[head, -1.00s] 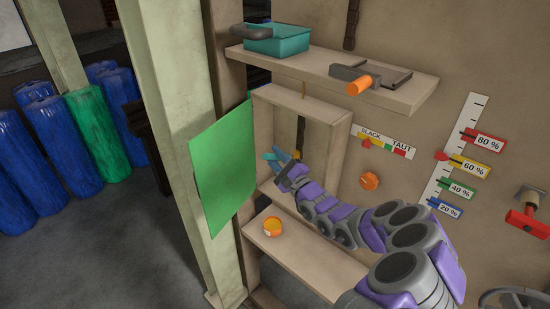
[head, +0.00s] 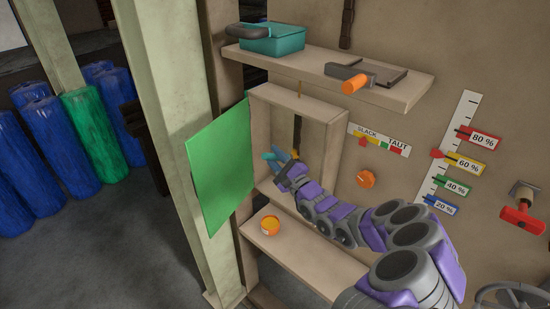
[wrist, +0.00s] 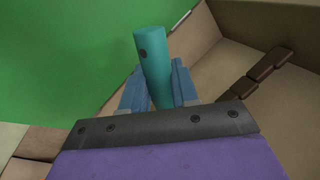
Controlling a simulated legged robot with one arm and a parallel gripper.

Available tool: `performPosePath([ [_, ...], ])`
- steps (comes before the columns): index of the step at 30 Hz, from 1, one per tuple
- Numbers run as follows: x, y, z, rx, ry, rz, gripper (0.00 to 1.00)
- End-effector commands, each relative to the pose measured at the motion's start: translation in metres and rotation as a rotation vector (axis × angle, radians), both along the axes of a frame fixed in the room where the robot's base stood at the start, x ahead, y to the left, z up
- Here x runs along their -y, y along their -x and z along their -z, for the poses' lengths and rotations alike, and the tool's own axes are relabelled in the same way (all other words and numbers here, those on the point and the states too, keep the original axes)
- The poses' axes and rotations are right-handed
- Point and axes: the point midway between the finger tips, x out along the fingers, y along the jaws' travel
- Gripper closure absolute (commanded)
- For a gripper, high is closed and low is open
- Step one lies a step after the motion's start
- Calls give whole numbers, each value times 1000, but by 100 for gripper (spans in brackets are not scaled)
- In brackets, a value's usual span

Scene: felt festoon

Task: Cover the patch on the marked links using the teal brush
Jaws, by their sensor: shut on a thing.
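My gripper (head: 279,165) is in front of the open wooden box on the wall, in the head view. In the wrist view its blue fingers (wrist: 157,88) are shut on the teal brush (wrist: 152,62). Only the brush's round teal handle shows there, pointing up and away; its bristles cannot be made out. Dark brown links (wrist: 257,72) hang in the box, to the right of the brush and apart from it in the wrist view. They also show as a dark strip (head: 297,133) in the head view. No patch can be made out on them.
A green sheet (head: 220,165) hangs left of the box. The shelf above (head: 390,92) holds a teal container (head: 273,39) and an orange-handled tool (head: 358,82). An orange-yellow round item (head: 270,226) sits on the lower shelf (head: 300,258). A slack-taut gauge (head: 379,139) is at right.

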Motion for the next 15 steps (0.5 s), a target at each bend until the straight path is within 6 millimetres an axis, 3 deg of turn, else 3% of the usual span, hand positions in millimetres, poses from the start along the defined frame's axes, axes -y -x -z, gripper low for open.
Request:
performPosePath([
  [15,1,-2,-30,5,-3,4,100],
])
